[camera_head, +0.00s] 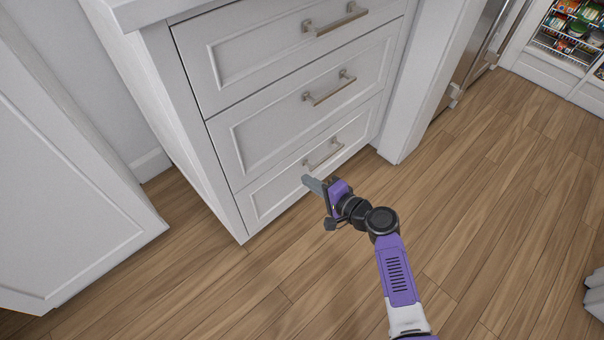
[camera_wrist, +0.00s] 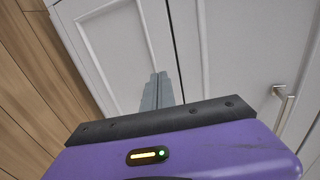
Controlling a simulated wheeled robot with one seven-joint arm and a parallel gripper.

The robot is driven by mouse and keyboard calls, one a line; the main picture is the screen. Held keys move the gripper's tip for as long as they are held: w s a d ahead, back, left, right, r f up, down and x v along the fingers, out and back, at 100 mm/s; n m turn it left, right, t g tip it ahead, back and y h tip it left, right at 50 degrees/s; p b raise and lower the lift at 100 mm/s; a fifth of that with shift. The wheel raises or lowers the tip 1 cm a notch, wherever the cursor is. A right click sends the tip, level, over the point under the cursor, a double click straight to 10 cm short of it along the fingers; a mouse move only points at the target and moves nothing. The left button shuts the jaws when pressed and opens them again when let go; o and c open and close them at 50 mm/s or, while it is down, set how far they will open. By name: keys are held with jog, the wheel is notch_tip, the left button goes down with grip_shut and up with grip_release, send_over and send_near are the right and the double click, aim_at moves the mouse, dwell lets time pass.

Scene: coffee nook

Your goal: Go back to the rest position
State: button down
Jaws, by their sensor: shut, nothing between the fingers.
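My gripper (camera_head: 308,181) is in front of the white drawer cabinet (camera_head: 160,90), near its lowest drawer, at the end of my purple and black arm. In the wrist view its grey fingers (camera_wrist: 157,90) lie together, with nothing between them. The fingers point toward the white cabinet front in both views. I cannot tell the exact gap between the fingertips and the cabinet. No object is held.
Three drawers with metal handles (camera_head: 330,87) all look closed. A white panel (camera_head: 60,180) stands at left. A metal appliance (camera_head: 478,60) and a stocked shelf (camera_head: 570,30) are at upper right.

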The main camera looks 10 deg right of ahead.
jog(key=p+v, duration=0.1)
jog(key=v, duration=0.5)
jog(key=shift+p, duration=0.35)
jog(key=shift+d, duration=0.15)
jog(key=d+r+n+t+h, duration=0.1)
jog(key=d+r+t+h, duration=0.1)
jog(key=d+h, duration=0.3)
jog(key=s+d+r+n+t+h, duration=0.1)
jog(key=s+d+r+n+h, duration=0.15)
jog(key=s+d, duration=0.5)
jog(key=s+a+r+n, duration=0.15)
jog(key=s+r, duration=0.35)
jog(key=s, duration=0.6)
jog(key=s+a+r+n, duration=0.1)
jog(key=s+r+n, duration=0.2)
jog(key=s+r, duration=0.55)
jog(key=s+a+r+n, duration=0.2)
jog(key=s+n, duration=0.1)
jog(key=s, duration=1.1)
notch_tip(320, 180, up, 28)
jog(key=p, duration=2.9)
jog(key=shift+w+r+h, duration=0.2)
jog(key=shift+w+h, duration=0.1)
jog(key=shift+h, duration=0.15)
